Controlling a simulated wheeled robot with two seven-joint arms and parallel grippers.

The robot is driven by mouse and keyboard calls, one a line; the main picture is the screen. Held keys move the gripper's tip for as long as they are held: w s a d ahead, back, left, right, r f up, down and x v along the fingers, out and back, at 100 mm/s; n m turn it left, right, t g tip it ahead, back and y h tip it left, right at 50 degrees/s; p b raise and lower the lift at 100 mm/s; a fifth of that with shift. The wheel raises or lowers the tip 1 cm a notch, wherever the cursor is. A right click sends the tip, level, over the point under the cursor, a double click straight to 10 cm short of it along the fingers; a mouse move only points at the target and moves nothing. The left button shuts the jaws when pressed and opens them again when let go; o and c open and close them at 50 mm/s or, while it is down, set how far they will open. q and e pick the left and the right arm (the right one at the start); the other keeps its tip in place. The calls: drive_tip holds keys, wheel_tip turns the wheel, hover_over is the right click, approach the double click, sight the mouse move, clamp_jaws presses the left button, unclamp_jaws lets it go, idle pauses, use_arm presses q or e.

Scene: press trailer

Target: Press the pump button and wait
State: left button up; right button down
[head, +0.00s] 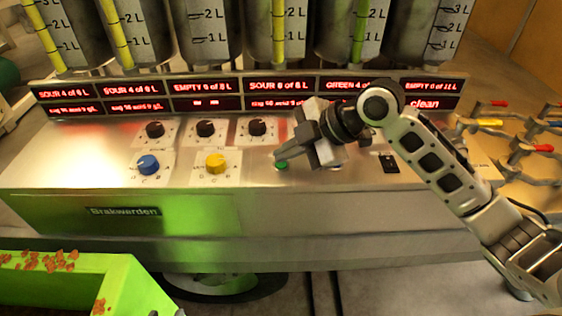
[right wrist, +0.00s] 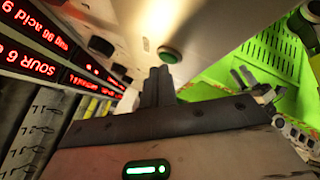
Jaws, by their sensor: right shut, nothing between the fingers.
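The green pump button (head: 282,164) sits on the metal console top, right of the yellow knob.
The console (head: 60,170) carries a blue knob (head: 148,165), a yellow knob (head: 216,163), several black knobs and a black switch (head: 389,163). Red displays (head: 280,86) and tanks (head: 210,30) stand behind. A green crate (head: 115,285) is at the front left. Small valves (head: 520,150) lie right.

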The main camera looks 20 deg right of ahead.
drive_tip(key=shift+f, duration=0.4)
idle(0.5)
drive_tip(key=shift+r+p, duration=0.8)
drive_tip(key=shift+r, duration=0.1)
wheel_tip(320, 180, up, 5)
drive_tip(key=p, duration=0.5)
